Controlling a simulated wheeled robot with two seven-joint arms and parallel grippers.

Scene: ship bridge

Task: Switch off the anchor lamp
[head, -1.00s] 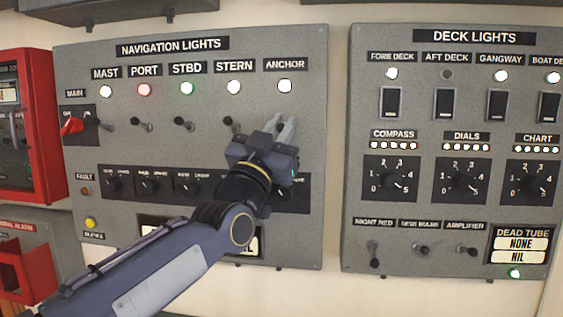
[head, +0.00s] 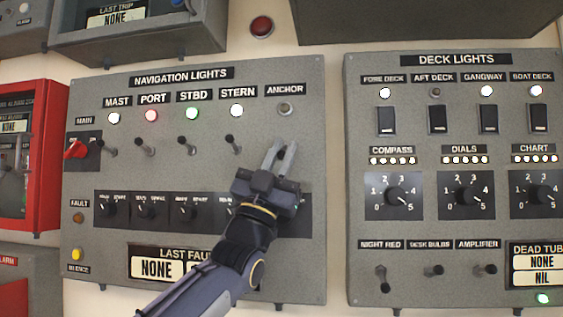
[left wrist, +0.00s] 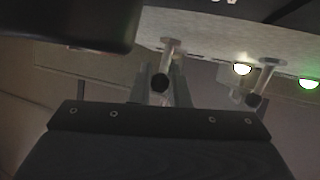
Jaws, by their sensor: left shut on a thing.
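The anchor lamp (head: 285,109) in the head view is dark grey, under its ANCHOR label (head: 285,89) on the grey navigation lights panel (head: 75,160). My left gripper (head: 280,149) is below that lamp, fingers pointing up, shut on the anchor switch lever. The fingers mostly hide the lever in the head view. In the left wrist view the dark-tipped anchor lever (left wrist: 160,83) shows between the two fingers. The stern switch lever (head: 235,144) stands just left of the gripper, clear of it. My right gripper is not in view.
The mast (head: 114,118), port (head: 151,116), stbd (head: 192,113) and stern (head: 236,111) lamps are lit. A row of dark rotary knobs (head: 146,208) lies below the levers, partly behind my gripper. The deck lights panel (head: 355,225) stands to the right.

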